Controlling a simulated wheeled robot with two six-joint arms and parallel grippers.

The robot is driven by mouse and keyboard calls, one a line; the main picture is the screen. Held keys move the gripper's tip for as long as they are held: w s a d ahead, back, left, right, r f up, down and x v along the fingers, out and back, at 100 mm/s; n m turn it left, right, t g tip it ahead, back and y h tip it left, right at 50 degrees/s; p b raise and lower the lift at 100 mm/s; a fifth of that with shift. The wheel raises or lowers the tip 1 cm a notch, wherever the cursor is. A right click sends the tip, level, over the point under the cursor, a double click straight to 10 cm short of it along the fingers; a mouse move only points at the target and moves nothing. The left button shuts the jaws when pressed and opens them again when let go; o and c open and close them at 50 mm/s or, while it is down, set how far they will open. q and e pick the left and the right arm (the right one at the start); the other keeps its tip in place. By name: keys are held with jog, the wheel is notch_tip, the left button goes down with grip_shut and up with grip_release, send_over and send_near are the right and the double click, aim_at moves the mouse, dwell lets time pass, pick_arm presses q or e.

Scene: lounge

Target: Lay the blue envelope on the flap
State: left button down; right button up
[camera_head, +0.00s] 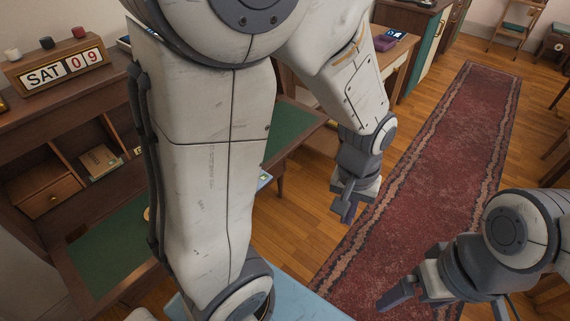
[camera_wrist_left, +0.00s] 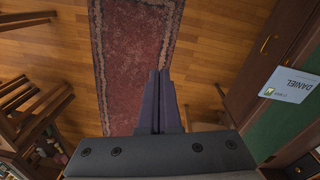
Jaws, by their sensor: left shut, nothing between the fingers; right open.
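A pale blue envelope (camera_wrist_left: 290,85) printed with DANIEL lies on the green inlay of the desk's lowered flap (camera_wrist_left: 267,136) in the left wrist view. In the head view only a small part of it (camera_head: 264,179) shows past my left arm, near the flap's edge. The flap (camera_head: 105,248) is partly hidden by that arm. My left gripper (camera_head: 345,210) is shut and empty, over the floor to the right of the flap; its fingers (camera_wrist_left: 159,100) meet in the wrist view. My right gripper (camera_head: 395,298) is open and empty at the lower right, away from the flap.
The desk carries a calendar block (camera_head: 62,72), and a brown item (camera_head: 100,160) sits in a compartment. A small drawer (camera_head: 50,196) is beside it. A red runner (camera_head: 440,160) crosses the wood floor. A pale blue surface (camera_head: 318,310) shows at the bottom edge.

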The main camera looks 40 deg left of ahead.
aim_at(264, 178)
pick_arm(q)
jog(key=w+a+f+n+p, duration=0.2)
jog(key=a+n+p, duration=0.2)
jog(key=a+n, duration=0.55)
jog(key=w+a+f+n+p, duration=0.2)
jog(key=a+f+n+p, duration=0.3)
jog(key=a, duration=0.7)
jog(key=a+f+p, duration=0.1)
jog(key=a+f, duration=0.3)
jog(key=f, duration=0.3)
jog(key=shift+w, duration=0.35)
pick_arm(e)
notch_tip(264, 178, up, 13)
pick_arm(q)
jog(key=shift+f+n, duration=0.1)
jog(key=shift+n, duration=0.15)
pick_arm(e)
jog(key=shift+f, duration=0.15)
pick_arm(q)
jog(key=shift+w+a, duration=0.1)
jog(key=shift+a, duration=1.4)
pick_arm(e)
jog(key=shift+f, duration=0.25)
